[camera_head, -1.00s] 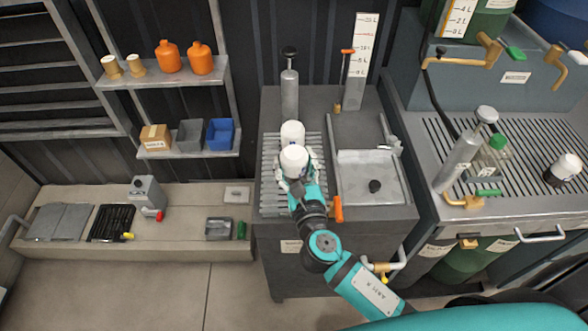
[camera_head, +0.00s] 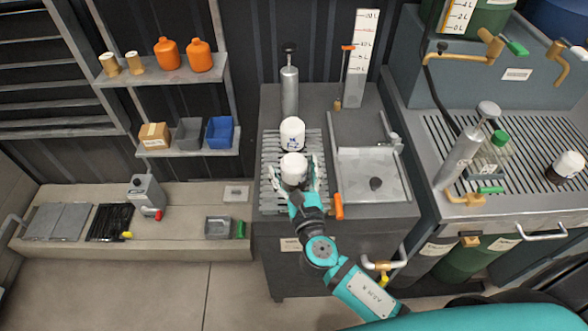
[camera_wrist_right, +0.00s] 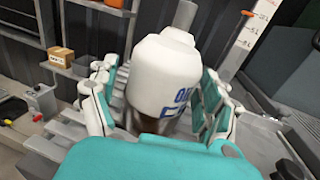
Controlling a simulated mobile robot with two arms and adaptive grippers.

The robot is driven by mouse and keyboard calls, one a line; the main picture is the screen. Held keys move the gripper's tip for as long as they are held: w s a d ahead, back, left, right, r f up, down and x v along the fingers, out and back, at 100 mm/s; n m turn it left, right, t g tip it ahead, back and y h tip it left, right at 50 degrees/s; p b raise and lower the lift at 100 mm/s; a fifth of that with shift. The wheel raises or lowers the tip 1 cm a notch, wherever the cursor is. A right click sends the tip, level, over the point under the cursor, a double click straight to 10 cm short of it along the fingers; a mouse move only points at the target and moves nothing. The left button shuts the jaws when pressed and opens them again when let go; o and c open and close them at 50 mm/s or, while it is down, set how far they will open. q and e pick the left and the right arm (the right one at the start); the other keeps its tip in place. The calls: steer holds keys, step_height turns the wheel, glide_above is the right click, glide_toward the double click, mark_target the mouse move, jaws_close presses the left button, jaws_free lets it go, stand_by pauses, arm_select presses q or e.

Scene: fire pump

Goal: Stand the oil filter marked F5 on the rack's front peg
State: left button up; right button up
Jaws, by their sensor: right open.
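A white oil filter (camera_head: 294,166) stands on the slatted rack (camera_head: 270,198), at its front. In the right wrist view this filter (camera_wrist_right: 160,80) carries blue lettering, partly turned away, so its number is not fully readable. My right gripper (camera_head: 295,176) is open, with one finger on each side of it; in the wrist view a gap shows on the left. The peg under the filter is hidden. A second white filter (camera_head: 292,132) with blue marking stands just behind it on the rack. My left gripper is not in view.
A white-and-dark filter (camera_head: 567,167) lies on the slatted drain top at the right. A grey pump cylinder (camera_head: 290,95) rises behind.

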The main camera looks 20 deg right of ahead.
steer(key=shift+r, duration=0.1)
steer(key=shift+s, duration=0.2)
steer(key=s+a+b, duration=0.1)
steer(key=s+b, duration=0.1)
steer(key=s, duration=0.9)
steer(key=shift+s+b, duration=0.3)
